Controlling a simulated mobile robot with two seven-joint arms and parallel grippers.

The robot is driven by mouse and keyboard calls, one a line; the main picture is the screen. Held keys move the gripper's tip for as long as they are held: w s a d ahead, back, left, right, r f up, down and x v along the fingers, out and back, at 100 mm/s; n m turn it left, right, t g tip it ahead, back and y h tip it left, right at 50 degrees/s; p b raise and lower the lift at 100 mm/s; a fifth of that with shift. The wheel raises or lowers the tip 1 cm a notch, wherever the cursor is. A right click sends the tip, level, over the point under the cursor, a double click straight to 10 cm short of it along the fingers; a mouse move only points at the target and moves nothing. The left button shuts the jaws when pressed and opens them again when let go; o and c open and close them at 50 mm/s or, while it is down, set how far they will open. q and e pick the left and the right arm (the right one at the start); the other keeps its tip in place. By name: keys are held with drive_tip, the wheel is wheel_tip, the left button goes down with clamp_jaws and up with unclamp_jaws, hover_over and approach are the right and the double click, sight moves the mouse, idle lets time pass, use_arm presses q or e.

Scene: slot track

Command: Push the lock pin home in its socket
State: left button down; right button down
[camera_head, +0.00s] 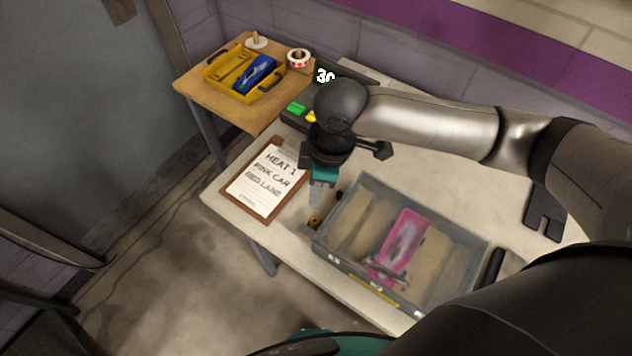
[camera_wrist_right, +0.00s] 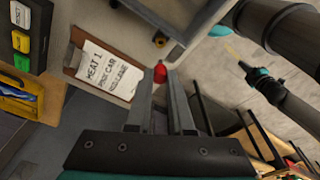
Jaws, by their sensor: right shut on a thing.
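My right gripper (camera_head: 316,202) points down beside the left corner of the grey tray. In the right wrist view its fingertips (camera_wrist_right: 161,84) are shut on a small red piece, which I take to be the lock pin (camera_wrist_right: 160,72). The pin's lower part cannot be made out, and the pin is not distinct in the head view. A small brass ring, apparently the socket (camera_head: 314,221), sits at the tray's corner, close to the fingertips; it also shows in the wrist view (camera_wrist_right: 159,40). The pin looks apart from it. My left gripper (camera_wrist_right: 250,70) shows small in the wrist view; its jaws are unclear.
The grey tray (camera_head: 350,267) holds a pink car (camera_head: 404,243). A clipboard (camera_head: 268,180) reading "HEAT 1 PINK CAR RED LANE" lies left of my right gripper. A box with coloured buttons (camera_head: 297,108) and a yellow bin (camera_head: 222,68) with a blue car stand behind.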

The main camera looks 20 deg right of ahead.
drive_tip(key=shift+f+b, duration=1.25)
drive_tip(key=shift+f, duration=1.6)
drive_tip(key=shift+p, duration=0.55)
drive_tip(key=shift+p, duration=0.5)
drive_tip(key=shift+p, duration=0.5)
